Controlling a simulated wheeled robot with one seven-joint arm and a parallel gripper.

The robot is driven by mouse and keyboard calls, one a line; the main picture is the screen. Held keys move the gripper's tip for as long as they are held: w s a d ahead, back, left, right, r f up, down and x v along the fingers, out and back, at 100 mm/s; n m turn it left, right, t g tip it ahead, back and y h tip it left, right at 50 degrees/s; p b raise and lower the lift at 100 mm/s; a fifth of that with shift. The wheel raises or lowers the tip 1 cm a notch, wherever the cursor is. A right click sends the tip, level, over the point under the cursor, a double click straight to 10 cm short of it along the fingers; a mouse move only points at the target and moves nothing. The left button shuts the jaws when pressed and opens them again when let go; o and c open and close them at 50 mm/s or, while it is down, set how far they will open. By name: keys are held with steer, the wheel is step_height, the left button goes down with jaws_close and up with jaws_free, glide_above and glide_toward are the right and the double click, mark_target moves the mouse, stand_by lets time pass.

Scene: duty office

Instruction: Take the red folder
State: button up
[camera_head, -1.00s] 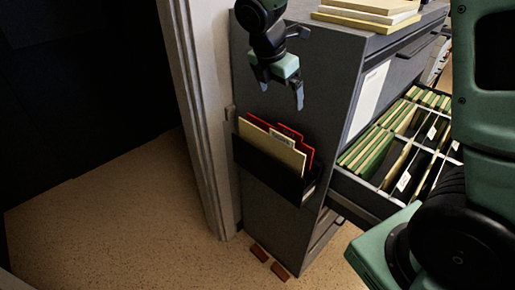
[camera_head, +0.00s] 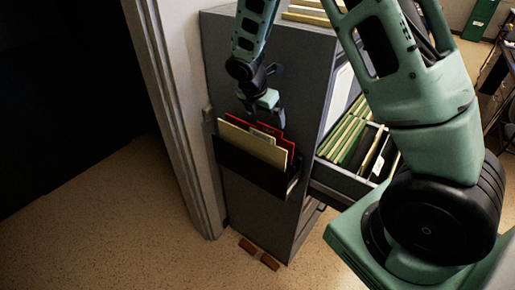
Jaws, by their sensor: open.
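A red folder (camera_head: 285,141) stands in a black wall pocket (camera_head: 250,171) on the side of a grey filing cabinet (camera_head: 222,45). A tan folder (camera_head: 250,146) stands in front of it in the same pocket, so mostly the red folder's top and right edges show. My gripper (camera_head: 262,118) is open and points down just above the pocket, close to the red folder's top edge. I cannot tell whether a finger touches the folder.
An open drawer (camera_head: 338,183) with green and tan files juts out right of the pocket. My own arm hides part of it. A door frame (camera_head: 182,120) stands close on the left. Two reddish-brown blocks (camera_head: 259,254) lie on the floor below.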

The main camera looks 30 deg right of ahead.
mark_target(269, 127)
steer(key=shift+p+x, duration=1.2)
steer(key=shift+x, duration=1.45)
steer(key=shift+s, duration=0.1)
steer(key=c, duration=1)
steer(key=shift+r, duration=0.15)
